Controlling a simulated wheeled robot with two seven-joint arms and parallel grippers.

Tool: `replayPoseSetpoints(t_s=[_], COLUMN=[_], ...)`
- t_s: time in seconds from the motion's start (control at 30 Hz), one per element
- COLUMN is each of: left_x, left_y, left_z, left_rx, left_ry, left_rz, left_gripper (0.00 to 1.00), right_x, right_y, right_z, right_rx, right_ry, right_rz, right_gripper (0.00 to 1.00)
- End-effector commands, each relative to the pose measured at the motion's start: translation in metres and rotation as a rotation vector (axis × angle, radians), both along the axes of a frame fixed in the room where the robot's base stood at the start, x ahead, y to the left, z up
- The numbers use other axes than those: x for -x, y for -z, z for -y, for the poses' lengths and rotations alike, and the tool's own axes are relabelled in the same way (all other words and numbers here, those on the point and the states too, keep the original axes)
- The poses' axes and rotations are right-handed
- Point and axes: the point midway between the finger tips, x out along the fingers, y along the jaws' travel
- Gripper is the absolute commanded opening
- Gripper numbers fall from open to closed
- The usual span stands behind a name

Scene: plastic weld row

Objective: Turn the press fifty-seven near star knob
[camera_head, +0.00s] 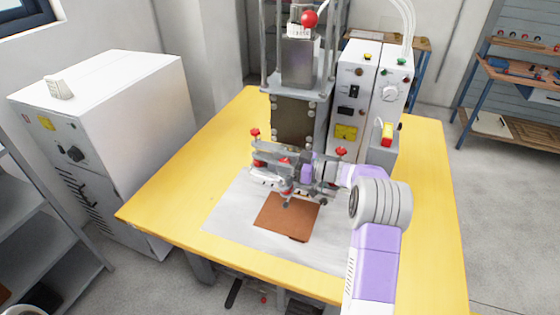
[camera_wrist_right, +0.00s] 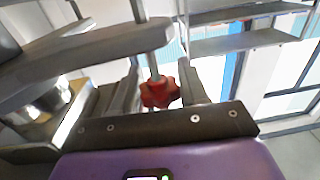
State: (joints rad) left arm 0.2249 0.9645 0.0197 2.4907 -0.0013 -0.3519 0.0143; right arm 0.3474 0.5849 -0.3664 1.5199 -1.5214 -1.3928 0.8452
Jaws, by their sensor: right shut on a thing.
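A press with a grey column and a clamp frame (camera_head: 320,178) low at its front stands on the yellow table. Red star knobs show on the frame, one at the left (camera_head: 255,132) and one at the right (camera_head: 341,152). My right gripper (camera_head: 288,184) is at the front of the frame, small and partly hidden among its parts. In the right wrist view a red star knob (camera_wrist_right: 160,93) on a grey threaded stem sits between the fingers of my right gripper (camera_wrist_right: 162,84), which is shut on it. My left gripper is out of view.
A brown sheet (camera_head: 282,218) lies on a pale mat (camera_head: 228,219) below the press head. A control box (camera_head: 374,95) stands right of the column. A white cabinet (camera_head: 105,110) is left of the yellow table (camera_head: 160,208). The table's left front is clear.

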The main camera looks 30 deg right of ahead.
Motion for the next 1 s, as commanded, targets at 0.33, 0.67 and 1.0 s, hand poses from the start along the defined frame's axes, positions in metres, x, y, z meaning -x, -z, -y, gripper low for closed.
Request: replayPoseSetpoints(t_s=[0.33, 0.67, 1.0], left_x=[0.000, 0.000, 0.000], left_y=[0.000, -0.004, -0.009], left_z=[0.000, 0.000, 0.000], left_rx=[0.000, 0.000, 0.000], left_ry=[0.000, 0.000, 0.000], left_rz=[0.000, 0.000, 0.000], left_gripper=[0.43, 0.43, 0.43], right_x=[0.000, 0.022, 0.053], right_y=[0.000, -0.001, 0.000], right_z=[0.000, 0.022, 0.051], right_rx=[0.000, 0.000, 0.000], right_ry=[0.000, 0.004, 0.001], right_rz=[0.000, -0.001, -0.001], right_gripper=[0.63, 0.63, 0.63])
